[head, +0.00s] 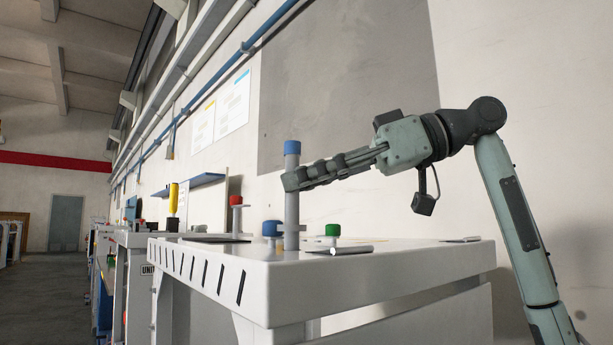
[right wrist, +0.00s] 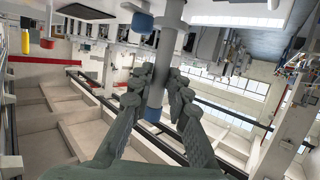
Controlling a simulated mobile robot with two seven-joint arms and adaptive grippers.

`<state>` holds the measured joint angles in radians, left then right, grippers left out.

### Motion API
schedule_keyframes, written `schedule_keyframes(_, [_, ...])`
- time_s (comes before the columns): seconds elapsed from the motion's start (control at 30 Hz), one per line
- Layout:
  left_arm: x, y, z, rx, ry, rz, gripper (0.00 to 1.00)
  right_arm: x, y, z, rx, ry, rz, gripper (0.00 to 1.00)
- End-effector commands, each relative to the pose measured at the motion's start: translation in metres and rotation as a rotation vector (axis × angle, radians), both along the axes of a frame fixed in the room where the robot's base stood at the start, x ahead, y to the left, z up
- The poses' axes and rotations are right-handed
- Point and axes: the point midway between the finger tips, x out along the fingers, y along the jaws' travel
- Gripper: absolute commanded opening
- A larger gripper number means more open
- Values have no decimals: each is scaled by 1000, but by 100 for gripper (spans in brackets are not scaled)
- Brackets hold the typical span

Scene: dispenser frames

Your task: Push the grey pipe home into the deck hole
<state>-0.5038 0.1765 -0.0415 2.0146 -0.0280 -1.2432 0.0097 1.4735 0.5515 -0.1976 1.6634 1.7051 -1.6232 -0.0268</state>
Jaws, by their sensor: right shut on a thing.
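The grey pipe (head: 292,212) has a blue upper end and stands about upright over the white deck (head: 400,256). Its lower end meets the deck area near the blue-capped fitting; the hole itself is hidden, so I cannot tell how deep the pipe sits. My right gripper (head: 290,182) is shut on the pipe below its blue end, coming in from the right. In the right wrist view the grey pipe (right wrist: 170,16) runs between the fingers of my right gripper (right wrist: 160,82), with its blue end beyond them. My left gripper is not in view.
A blue-capped fitting (head: 271,229) stands just left of the pipe, a green-capped one (head: 332,230) to the right and a red-capped one (head: 236,200) further left. A short metal rod (head: 345,250) lies near the deck's front edge. The deck's right part is mostly clear.

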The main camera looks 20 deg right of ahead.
Motion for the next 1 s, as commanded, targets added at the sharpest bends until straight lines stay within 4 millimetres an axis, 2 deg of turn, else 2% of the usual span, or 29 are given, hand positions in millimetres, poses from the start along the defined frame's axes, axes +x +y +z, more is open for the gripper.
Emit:
schedule_keyframes(0.87, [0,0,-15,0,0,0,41,0,0,-23,1,-1,0,0])
schedule_keyframes(0.9, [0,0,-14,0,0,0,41,0,0,-22,1,-1,0,19])
schedule_keyframes(1.0, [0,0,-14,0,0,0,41,0,0,-21,1,-1,0,31])
